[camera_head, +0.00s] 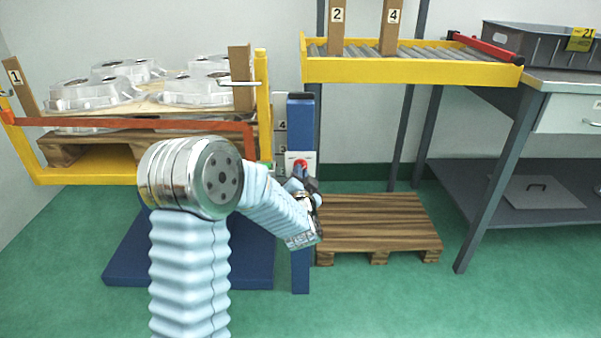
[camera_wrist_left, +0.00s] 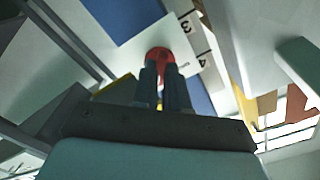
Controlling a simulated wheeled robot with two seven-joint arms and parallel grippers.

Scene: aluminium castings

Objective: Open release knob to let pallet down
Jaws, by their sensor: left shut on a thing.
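The red release knob (camera_head: 300,163) sits on a white plate on the blue lift post (camera_head: 302,125). My left gripper (camera_head: 307,184) is at the knob, and its arm comes in from the lower left. In the left wrist view the two dark fingers (camera_wrist_left: 164,85) are closed on the red knob (camera_wrist_left: 160,56). The loaded pallet (camera_head: 85,145) rests on the yellow lift platform (camera_head: 90,176), carrying several silvery castings (camera_head: 95,92). A number scale (camera_head: 280,126) stands beside the post and also shows in the left wrist view (camera_wrist_left: 193,40). My right gripper is not in view.
An empty wooden pallet (camera_head: 380,222) lies on the green floor right of the post. A yellow roller conveyor (camera_head: 410,71) stands behind it. A workbench (camera_head: 572,80) with a grey crate (camera_head: 540,45) is at the right. An orange-red bar (camera_head: 140,122) crosses the platform's front.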

